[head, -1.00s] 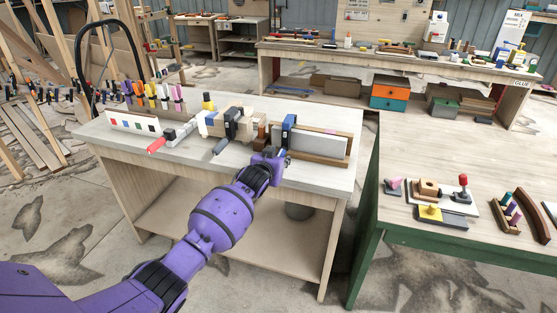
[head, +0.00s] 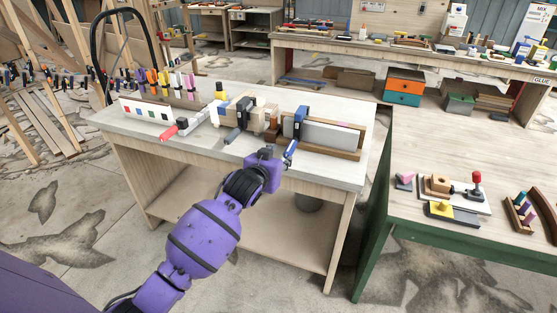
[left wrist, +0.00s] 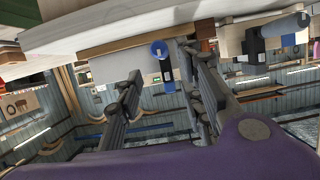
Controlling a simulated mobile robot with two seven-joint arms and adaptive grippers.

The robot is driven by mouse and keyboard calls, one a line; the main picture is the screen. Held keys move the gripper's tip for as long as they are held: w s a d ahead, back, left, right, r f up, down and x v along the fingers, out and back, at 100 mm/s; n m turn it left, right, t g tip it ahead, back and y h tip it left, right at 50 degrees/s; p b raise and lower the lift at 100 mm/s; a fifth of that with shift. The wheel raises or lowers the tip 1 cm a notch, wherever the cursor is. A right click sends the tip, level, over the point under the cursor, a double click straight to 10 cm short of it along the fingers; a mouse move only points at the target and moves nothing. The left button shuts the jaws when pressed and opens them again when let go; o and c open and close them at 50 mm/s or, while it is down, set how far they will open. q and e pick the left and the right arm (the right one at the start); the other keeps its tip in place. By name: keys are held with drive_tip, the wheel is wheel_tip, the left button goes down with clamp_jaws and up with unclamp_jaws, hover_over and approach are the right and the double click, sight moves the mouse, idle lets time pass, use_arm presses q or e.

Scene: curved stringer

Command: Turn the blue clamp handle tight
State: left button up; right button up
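The blue clamp (head: 300,122) stands upright at the right end of the left bench, on a wood-edged fixture with a pale board (head: 330,136). Its blue handle (head: 291,149) points down toward the bench's front edge. My left gripper (head: 268,155) is just left of and in front of the handle; its purple body hides much of its fingers. My right gripper is not in view.
A green-framed table (head: 440,150) with small fixtures stands to the right. The bench's front strip is mostly clear.

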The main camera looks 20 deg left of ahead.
use_arm(q)
drive_tip(key=shift+s, duration=0.1)
drive_tip(key=shift+s, duration=1.5)
drive_tip(key=s+d+f+g, duration=0.1)
drive_tip(key=s+f, duration=0.8)
drive_tip(key=s, duration=0.4)
drive_tip(key=s+d+f+g, duration=0.1)
drive_tip(key=s+f+g, duration=0.1)
drive_tip(key=s+f, duration=0.8)
drive_tip(key=s+d+f+g, duration=0.1)
drive_tip(key=s+f+g, duration=0.1)
drive_tip(key=s+f, duration=0.8)
drive_tip(key=s, duration=0.6)
drive_tip(key=shift+s+d, duration=0.4)
